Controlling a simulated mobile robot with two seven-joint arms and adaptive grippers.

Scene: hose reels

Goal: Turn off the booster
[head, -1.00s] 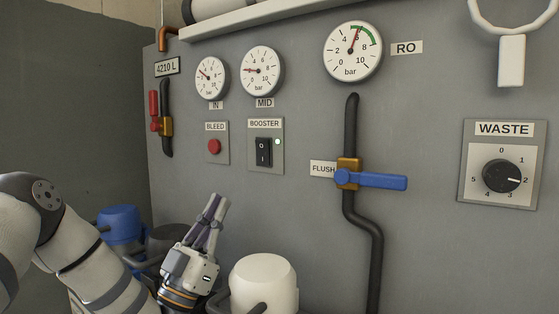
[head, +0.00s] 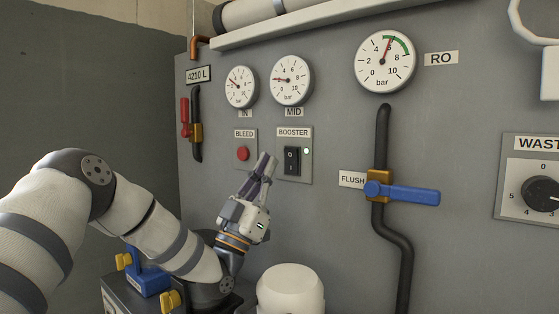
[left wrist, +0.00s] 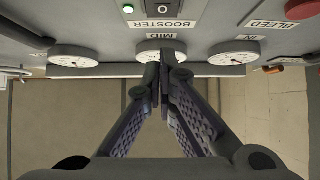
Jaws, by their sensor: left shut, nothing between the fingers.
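The booster switch (head: 291,160) is a black rocker on a grey plate under the label BOOSTER, with a small lit lamp (head: 306,151) at its right. Its lower edge also shows at the top of the left wrist view (left wrist: 162,13). My left gripper (head: 268,160) is shut and empty, its fingertips just left of the switch in the head view. In the left wrist view the closed fingertips (left wrist: 163,75) show below the BOOSTER label. I cannot tell whether they touch the panel. My right gripper is not in view.
The red BLEED button (head: 242,153) is left of the switch, close to my gripper. The blue FLUSH valve handle (head: 404,193) sticks out at the right. Gauges (head: 291,80) sit above. A white rounded canister (head: 291,290) stands below.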

